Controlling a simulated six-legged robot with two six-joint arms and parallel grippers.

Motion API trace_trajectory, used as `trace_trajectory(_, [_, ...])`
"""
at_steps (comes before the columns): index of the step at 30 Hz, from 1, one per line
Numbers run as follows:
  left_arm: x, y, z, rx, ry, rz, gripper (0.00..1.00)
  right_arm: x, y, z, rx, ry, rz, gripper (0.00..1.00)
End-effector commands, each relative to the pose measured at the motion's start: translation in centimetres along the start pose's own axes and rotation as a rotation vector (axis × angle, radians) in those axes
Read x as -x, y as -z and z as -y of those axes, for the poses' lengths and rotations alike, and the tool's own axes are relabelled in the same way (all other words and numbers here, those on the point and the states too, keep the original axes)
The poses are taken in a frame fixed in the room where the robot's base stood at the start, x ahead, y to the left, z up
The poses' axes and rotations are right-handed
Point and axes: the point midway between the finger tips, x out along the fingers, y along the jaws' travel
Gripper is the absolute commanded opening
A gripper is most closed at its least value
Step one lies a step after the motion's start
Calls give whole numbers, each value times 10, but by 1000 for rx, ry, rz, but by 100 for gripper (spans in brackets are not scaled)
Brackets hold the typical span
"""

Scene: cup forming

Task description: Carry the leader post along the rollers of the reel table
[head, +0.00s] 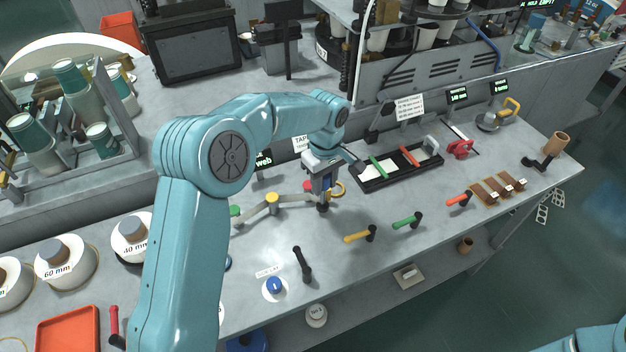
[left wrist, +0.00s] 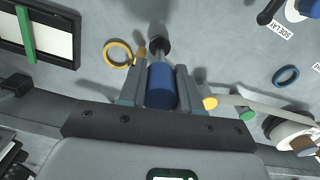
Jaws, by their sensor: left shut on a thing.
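My left gripper (head: 324,200) is over the middle of the reel table (head: 345,285), pointing down. It is shut on the leader post, a blue cylinder that shows between the two fingers in the left wrist view (left wrist: 161,86). A dark round knob (left wrist: 158,43) shows just beyond the post's end. A pale strip runs between a green roller (head: 235,211) and a yellow roller (head: 272,198), then towards the gripper. My right gripper is out of view.
A yellow ring (left wrist: 118,54) lies close beside the gripper. A black tray (head: 375,184) with a green bar lies behind it. White reels (head: 66,262) stand at the left.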

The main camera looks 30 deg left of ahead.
Motion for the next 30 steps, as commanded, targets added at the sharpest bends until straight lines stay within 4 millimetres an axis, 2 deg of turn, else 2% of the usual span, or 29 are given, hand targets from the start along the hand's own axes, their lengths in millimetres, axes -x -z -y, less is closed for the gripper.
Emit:
trace_trajectory(19, [4,-13,-63,-1,-1,0,0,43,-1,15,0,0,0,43])
trace_trajectory(30, [4,22,-69,2,0,-1,0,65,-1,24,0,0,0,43])
